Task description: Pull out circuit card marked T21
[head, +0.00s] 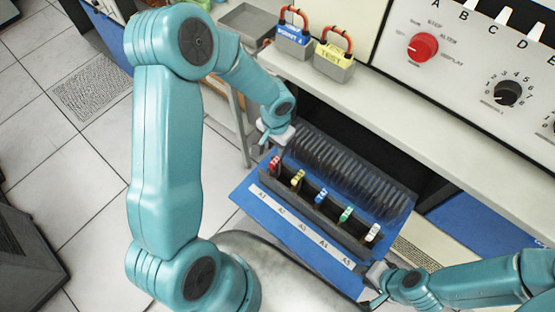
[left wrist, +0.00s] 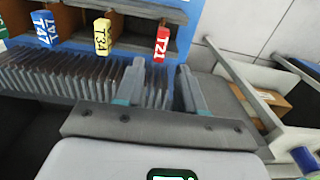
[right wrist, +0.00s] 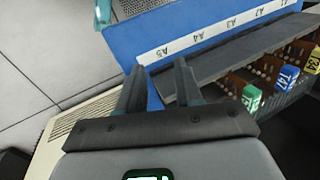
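The red card marked T21 (left wrist: 161,45) stands in the card rack, and its red handle (head: 274,164) is at the rack's left end in the head view, by slot label A1. My left gripper (head: 276,137) is above and behind that handle. In the left wrist view my left gripper (left wrist: 160,85) is open, with its fingers apart and T21 ahead between their lines, not touching. My right gripper (head: 374,290) is near the rack's right front corner. In the right wrist view my right gripper (right wrist: 158,85) is open and empty.
Yellow T34 (left wrist: 102,37), blue T47 (left wrist: 45,28), a green card (right wrist: 251,97) and a white card (head: 373,233) share the rack on the blue drawer (head: 262,206). Padlocks (head: 334,62) stand on the shelf above. Floor at left is clear.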

